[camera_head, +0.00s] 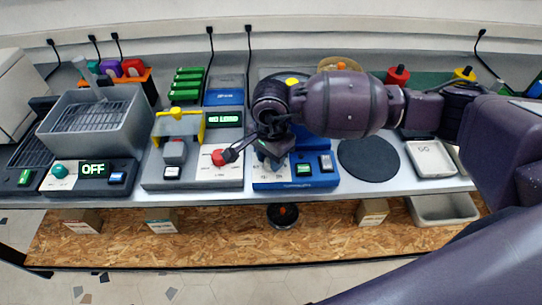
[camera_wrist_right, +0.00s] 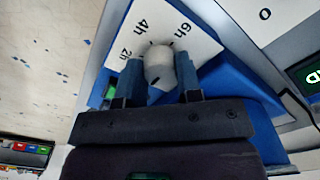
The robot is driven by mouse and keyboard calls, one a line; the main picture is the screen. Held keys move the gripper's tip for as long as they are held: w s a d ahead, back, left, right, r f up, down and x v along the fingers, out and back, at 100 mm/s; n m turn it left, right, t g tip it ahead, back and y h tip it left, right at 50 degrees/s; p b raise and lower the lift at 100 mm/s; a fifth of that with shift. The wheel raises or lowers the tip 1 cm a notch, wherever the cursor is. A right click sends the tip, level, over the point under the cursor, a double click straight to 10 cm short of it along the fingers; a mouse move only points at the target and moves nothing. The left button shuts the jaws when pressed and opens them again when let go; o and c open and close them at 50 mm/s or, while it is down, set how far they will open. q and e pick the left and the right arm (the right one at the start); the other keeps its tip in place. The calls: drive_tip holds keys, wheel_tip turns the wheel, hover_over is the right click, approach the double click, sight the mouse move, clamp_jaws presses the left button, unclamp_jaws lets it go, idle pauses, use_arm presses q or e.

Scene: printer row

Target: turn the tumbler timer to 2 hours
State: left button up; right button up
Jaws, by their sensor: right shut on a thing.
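The tumbler (camera_head: 296,184) is a blue unit in the middle of the bench, with a small green display and a button on its front. Its timer knob (camera_wrist_right: 160,66) is a round pale knob on a white dial plate (camera_wrist_right: 184,22) marked 2h, 4h and 6h. My right gripper (camera_wrist_right: 159,78) is shut on the knob, one blue finger at each side. A dark mark shows on the knob's lower left edge in the wrist view, away from the printed 4h and 6h. My left gripper is not in view.
Left of the tumbler stands a grey unit with a red-ended lever (camera_head: 219,157) and a NO LOAD display (camera_head: 224,118), close to my gripper. Further left is a grey basin (camera_head: 98,125) with an OFF display. A black round pad (camera_head: 369,160) lies right of the tumbler.

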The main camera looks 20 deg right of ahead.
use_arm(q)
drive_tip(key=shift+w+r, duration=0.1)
use_arm(e)
drive_tip(key=shift+r+m+p, duration=0.1)
drive_tip(key=shift+m+p, duration=0.2)
drive_tip(key=shift+m, duration=0.9)
drive_tip(key=m, duration=0.2)
drive_tip(key=shift+m+p, duration=0.3)
drive_tip(key=m+p, duration=0.1)
drive_tip(key=m, duration=0.3)
drive_tip(key=shift+m+p, duration=0.3)
drive_tip(key=shift+m, duration=0.7)
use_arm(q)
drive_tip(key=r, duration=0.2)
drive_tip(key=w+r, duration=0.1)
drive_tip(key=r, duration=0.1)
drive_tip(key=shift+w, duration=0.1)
use_arm(e)
drive_tip(key=shift+m, duration=0.4)
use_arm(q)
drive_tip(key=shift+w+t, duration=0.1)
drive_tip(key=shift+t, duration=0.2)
